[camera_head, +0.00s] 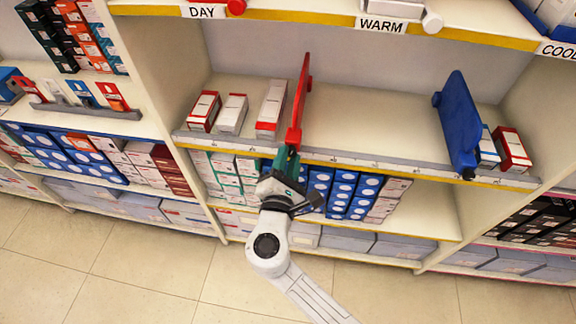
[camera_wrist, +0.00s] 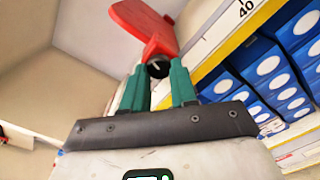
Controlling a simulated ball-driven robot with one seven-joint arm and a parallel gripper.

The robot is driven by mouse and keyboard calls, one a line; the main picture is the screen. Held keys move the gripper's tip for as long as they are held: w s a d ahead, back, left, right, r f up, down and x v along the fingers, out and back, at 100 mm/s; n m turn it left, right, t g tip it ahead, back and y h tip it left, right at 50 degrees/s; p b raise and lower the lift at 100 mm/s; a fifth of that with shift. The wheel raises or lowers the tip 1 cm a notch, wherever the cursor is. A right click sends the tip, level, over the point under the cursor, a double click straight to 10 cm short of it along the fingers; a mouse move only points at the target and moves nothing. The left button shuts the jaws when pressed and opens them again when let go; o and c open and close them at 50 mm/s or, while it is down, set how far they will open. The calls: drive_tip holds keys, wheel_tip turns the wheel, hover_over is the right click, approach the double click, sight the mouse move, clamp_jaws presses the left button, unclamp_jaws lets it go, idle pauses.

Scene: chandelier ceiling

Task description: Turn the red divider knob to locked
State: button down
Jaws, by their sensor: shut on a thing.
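The red divider (camera_head: 300,103) stands upright across the middle shelf, left of centre. In the wrist view it rises as a red panel (camera_wrist: 143,22) beyond the fingers. My gripper (camera_head: 288,158) is at the shelf's front rail, at the foot of the red divider. Its teal fingertips (camera_wrist: 161,72) are shut on the red divider's knob (camera_wrist: 158,66), whose dark round face shows between them. In the head view the gripper hides the knob, and I cannot tell the knob's locked or unlocked mark.
A blue divider (camera_head: 456,122) stands to the right on the same shelf. White and red boxes (camera_head: 271,106) stand just left of the red divider. The shelf between the dividers is clear. The grey front rail (camera_head: 400,170) carries a scale.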

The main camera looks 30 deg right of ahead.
drive_tip(key=shift+r+m+b, duration=0.1)
drive_tip(key=shift+m+b, duration=6.3)
drive_tip(key=shift+m, duration=0.4)
drive_tip(key=c, duration=0.9)
unclamp_jaws()
drive_tip(key=shift+r, duration=0.1)
drive_tip(key=shift+a, duration=0.1)
drive_tip(key=v, duration=1)
drive_tip(key=shift+s+a+p, duration=0.2)
drive_tip(key=shift+s+p, duration=0.1)
